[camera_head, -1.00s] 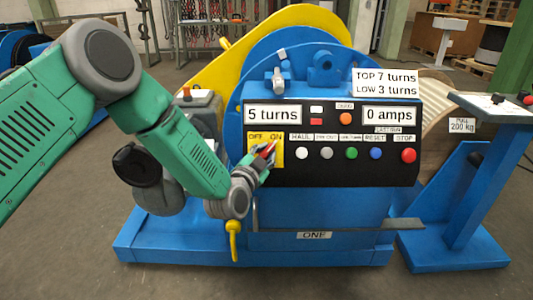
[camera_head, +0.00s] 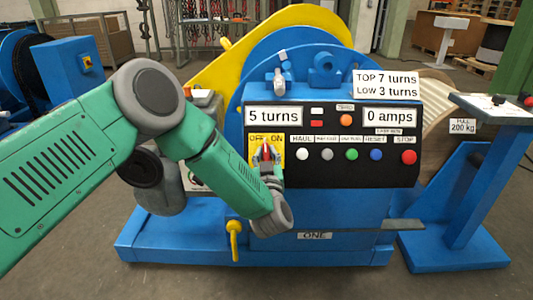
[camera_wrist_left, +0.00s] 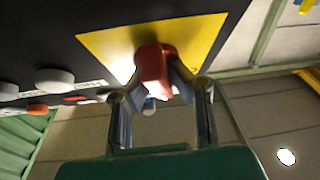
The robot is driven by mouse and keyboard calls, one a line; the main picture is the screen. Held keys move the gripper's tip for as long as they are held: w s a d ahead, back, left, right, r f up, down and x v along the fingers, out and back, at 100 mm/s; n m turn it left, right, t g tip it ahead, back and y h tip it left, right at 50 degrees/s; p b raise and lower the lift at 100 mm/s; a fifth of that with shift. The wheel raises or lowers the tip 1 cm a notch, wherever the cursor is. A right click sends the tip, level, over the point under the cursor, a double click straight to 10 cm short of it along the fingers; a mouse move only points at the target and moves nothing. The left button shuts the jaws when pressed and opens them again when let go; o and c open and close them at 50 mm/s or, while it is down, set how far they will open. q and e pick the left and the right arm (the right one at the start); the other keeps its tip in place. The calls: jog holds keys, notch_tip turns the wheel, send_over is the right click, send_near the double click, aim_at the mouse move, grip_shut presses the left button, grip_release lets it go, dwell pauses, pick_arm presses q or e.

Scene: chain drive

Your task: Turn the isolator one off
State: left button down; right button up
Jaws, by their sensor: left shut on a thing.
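The isolator is a yellow plate (camera_head: 252,160) with a red handle (camera_head: 266,150) at the left end of the black panel, marked OFF on the left and ON on the right. The handle stands about upright, between the two marks. My left gripper (camera_head: 267,160) is shut on the red handle from the front and partly hides it. In the left wrist view the red handle (camera_wrist_left: 154,68) sits between the fingers (camera_wrist_left: 160,88), in front of the yellow plate (camera_wrist_left: 205,38). The label ONE (camera_head: 314,236) is on the blue base below.
The black panel (camera_head: 345,172) carries a row of push buttons to the right of the isolator, with a red STOP button (camera_head: 408,157) at the end. Displays read 5 turns and 0 amps. A yellow lever (camera_head: 234,235) hangs below my forearm. A blue stand (camera_head: 470,190) is at right.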

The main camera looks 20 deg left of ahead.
pick_arm(q)
jog(key=n+y, duration=0.1)
jog(key=n+g+y, duration=0.1)
jog(key=n, duration=0.3)
jog(key=shift+r+g+y+p, duration=0.35)
jog(key=shift+g+y+p, duration=0.05)
jog(key=shift+a+f+n+g+y+p, duration=0.1)
jog(key=shift+n+g+y+p, duration=0.15)
jog(key=shift+n+g+y, duration=0.75)
jog(key=shift+n+g+p, duration=0.25)
jog(key=shift+n+g, duration=0.05)
jog(key=shift+n, duration=1.5)
jog(key=c, duration=1.5)
grip_release()
jog(key=shift+s, duration=0.15)
jog(key=shift+f, duration=0.2)
jog(key=shift+s+d, duration=0.3)
jog(key=v, duration=1.1)
jog(key=shift+d+r, duration=0.1)
jog(key=shift+r, duration=0.05)
